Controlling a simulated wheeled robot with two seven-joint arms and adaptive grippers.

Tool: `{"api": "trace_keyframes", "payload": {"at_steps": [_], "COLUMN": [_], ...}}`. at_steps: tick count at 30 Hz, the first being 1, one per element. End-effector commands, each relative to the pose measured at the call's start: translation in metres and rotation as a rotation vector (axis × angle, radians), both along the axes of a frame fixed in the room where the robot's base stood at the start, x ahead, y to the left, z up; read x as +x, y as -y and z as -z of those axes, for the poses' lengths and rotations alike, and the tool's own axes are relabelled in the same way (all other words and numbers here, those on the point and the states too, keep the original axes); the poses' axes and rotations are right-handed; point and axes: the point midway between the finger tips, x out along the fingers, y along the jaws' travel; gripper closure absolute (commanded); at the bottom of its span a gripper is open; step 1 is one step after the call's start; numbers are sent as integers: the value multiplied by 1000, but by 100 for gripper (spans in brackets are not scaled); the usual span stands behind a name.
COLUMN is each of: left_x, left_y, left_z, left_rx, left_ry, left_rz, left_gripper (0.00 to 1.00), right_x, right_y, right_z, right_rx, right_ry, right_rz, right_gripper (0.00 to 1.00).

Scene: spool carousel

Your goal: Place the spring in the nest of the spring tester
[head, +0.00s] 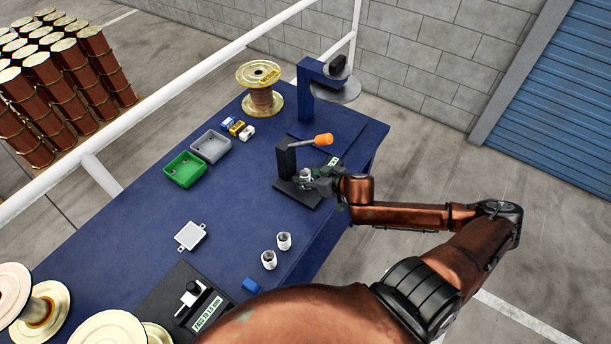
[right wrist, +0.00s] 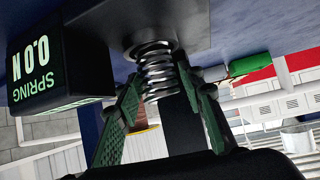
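The spring tester (head: 283,160) stands on the blue table with a dark post, an orange-tipped lever and a flat black base. My right gripper (head: 318,178) is at its base, beside the post. In the right wrist view, which is upside down, the metal spring (right wrist: 155,68) stands between the green fingertips of my right gripper (right wrist: 160,82), which appear to touch it on both sides. The spring's lower end is at the round nest (right wrist: 148,36); whether it is fully seated I cannot tell. The tester's display (right wrist: 50,68) reads SPRING 0.0 N. My left gripper is not in view.
Two small pale cylinders (head: 284,240) stand near the table's right edge. A green tray (head: 184,170) and a grey tray (head: 211,146) lie to the left. A blue stand (head: 306,90) and a wire spool (head: 261,98) are at the back.

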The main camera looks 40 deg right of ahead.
Motion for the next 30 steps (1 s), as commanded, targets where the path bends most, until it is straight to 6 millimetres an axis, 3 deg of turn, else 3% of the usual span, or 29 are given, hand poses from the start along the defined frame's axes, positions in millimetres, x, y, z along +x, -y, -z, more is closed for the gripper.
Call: {"api": "trace_keyframes", "payload": {"at_steps": [8,24,30], "left_x": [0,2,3], "left_y": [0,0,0], "left_z": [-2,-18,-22], "left_rx": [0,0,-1], "left_ry": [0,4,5], "left_rz": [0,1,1], "left_gripper": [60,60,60], "right_x": [-8,-77,-94], "right_y": [1,8,9], "right_z": [-7,-55,-67], "right_rx": [0,1,2], "right_ry": [-3,-3,-2], "right_rz": [1,2,3], "right_gripper": [64,64,64]}}
